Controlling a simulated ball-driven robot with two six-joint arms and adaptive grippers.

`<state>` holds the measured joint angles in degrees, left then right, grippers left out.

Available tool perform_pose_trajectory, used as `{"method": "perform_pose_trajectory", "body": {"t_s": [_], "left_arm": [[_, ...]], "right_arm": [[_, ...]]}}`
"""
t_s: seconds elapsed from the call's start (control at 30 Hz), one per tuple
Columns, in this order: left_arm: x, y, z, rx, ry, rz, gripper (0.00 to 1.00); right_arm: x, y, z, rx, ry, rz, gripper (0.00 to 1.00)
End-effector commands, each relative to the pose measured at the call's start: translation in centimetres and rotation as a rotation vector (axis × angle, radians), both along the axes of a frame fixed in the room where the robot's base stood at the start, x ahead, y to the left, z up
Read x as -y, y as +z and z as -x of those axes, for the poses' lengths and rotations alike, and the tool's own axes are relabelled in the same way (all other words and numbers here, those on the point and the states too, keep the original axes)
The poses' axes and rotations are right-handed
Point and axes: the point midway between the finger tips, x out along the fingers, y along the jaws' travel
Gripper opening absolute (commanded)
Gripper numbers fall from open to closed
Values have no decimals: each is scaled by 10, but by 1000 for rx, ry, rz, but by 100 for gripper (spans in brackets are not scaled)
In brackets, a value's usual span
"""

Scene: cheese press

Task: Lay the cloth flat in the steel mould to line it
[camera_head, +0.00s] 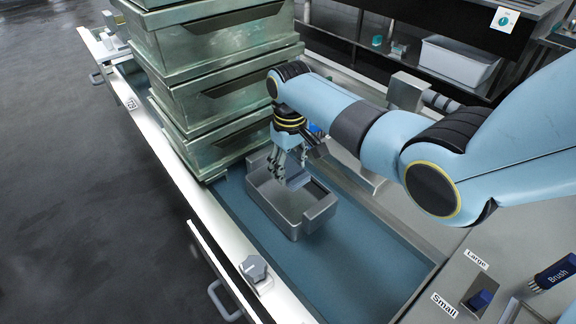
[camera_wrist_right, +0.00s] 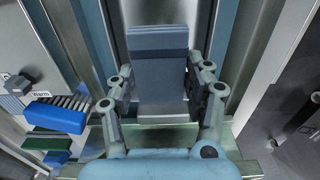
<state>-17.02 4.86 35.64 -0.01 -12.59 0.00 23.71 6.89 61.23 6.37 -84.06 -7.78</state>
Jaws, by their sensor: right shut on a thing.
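The steel mould (camera_head: 318,219) is an open grey rectangular tray on the blue bed, below my right gripper. My right gripper (camera_head: 290,172) points down over the mould's far left part, beside the green stack. In the right wrist view the fingers (camera_wrist_right: 160,82) stand on either side of a flat blue-grey piece (camera_wrist_right: 160,40), which looks like the cloth. The gripper is shut on it. My left gripper is not in view.
Greenish metal boxes (camera_head: 215,45) are stacked high, close to the left of my right gripper. A white rail (camera_head: 165,150) edges the blue bed (camera_head: 350,265), which is clear in front of the mould. A brush (camera_head: 553,275) lies at the lower right. A white bin (camera_head: 458,62) stands behind.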

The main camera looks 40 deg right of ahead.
Motion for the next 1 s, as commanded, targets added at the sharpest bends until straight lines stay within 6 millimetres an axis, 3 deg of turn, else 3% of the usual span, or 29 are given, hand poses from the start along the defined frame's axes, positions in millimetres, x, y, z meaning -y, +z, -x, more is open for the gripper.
{"method": "perform_pose_trajectory", "body": {"t_s": [0.03,0.57,1.0], "left_arm": [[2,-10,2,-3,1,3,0],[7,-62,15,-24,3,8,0],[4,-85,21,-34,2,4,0]], "right_arm": [[0,-9,0,-1,0,0,26],[0,-55,1,-1,0,0,26],[0,-95,0,-2,0,-1,26]]}}
